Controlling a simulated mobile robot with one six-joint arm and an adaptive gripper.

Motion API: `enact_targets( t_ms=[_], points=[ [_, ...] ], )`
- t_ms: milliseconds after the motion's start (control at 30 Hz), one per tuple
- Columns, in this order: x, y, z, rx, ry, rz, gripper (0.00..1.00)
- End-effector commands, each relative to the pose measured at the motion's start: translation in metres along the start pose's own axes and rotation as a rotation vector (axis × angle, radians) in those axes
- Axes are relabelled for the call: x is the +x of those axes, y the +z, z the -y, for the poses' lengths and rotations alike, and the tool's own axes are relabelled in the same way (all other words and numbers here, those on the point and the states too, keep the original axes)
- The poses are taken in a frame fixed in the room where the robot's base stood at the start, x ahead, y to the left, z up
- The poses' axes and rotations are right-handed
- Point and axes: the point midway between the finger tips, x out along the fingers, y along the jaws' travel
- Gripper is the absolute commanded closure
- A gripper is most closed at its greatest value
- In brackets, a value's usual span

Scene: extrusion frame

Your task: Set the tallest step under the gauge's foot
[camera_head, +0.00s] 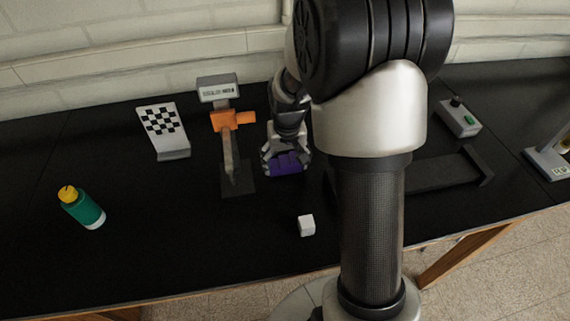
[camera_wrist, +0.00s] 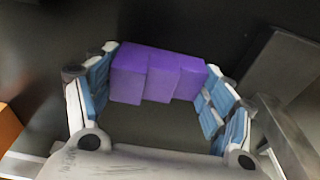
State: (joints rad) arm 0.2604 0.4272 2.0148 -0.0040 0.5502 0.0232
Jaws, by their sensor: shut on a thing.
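A purple stepped block (camera_wrist: 157,73) sits between the two fingers of my gripper (camera_wrist: 165,88), which is shut on it. Its steps show side by side in the wrist view. In the head view the purple block (camera_head: 287,164) is at the lower end of my gripper (camera_head: 286,158), just right of the gauge. The gauge has a grey display head (camera_head: 218,88), an orange carriage (camera_head: 230,120) and a grey upright on a dark base plate (camera_head: 238,188). The block is beside the gauge; its exact height above the table is unclear. The gauge's foot is hard to make out.
A checkered board (camera_head: 162,126) stands left of the gauge. A green bottle with a yellow cap (camera_head: 82,208) is at the left. A white cube (camera_head: 306,225) lies toward the front edge.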

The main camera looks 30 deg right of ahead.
Motion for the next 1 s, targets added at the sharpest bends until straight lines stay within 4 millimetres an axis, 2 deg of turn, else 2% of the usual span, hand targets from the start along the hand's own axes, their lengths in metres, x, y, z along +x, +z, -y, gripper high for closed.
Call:
enact_targets(
  t_ms=[367,400,700,1000],
  points=[
    [0.0054,0.0005,0.0001,0.0,0.0,-0.001,0.52],
    [0.0061,0.0008,0.0001,0.0,0.0,-0.001,0.25],
    [0.0051,0.0006,0.0001,0.0,0.0,-0.001,0.05],
    [0.005,0.0006,0.0001,0.0,0.0,-0.001,0.05]
  ],
)
